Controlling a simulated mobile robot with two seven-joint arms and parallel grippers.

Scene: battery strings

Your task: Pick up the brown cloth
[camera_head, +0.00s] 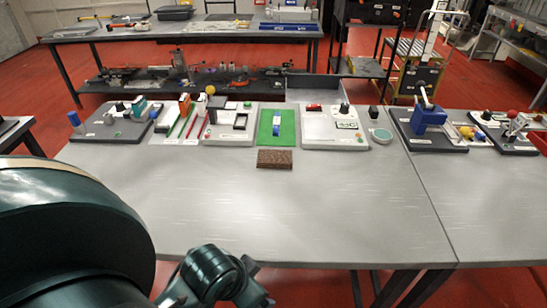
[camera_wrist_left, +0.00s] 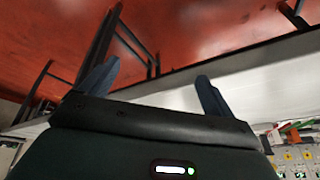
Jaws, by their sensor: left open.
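The brown cloth (camera_head: 274,158) lies as a small folded rectangle on the grey table, just in front of the green mat, in the head view. My left gripper (camera_wrist_left: 159,70) is open in the left wrist view, its two blue-grey fingers apart with nothing between them. Beyond its fingers the wrist view shows the pale table and red floor, and no cloth can be made out there. In the head view my left arm fills the lower left, well short of the cloth, and its fingers cannot be made out. My right gripper is not in view.
A green mat (camera_head: 289,132) with a blue and white item lies behind the cloth. Light and dark trays with parts line the table's back edge, including a blue device (camera_head: 428,115) at right. The front of the grey table (camera_head: 300,215) is clear.

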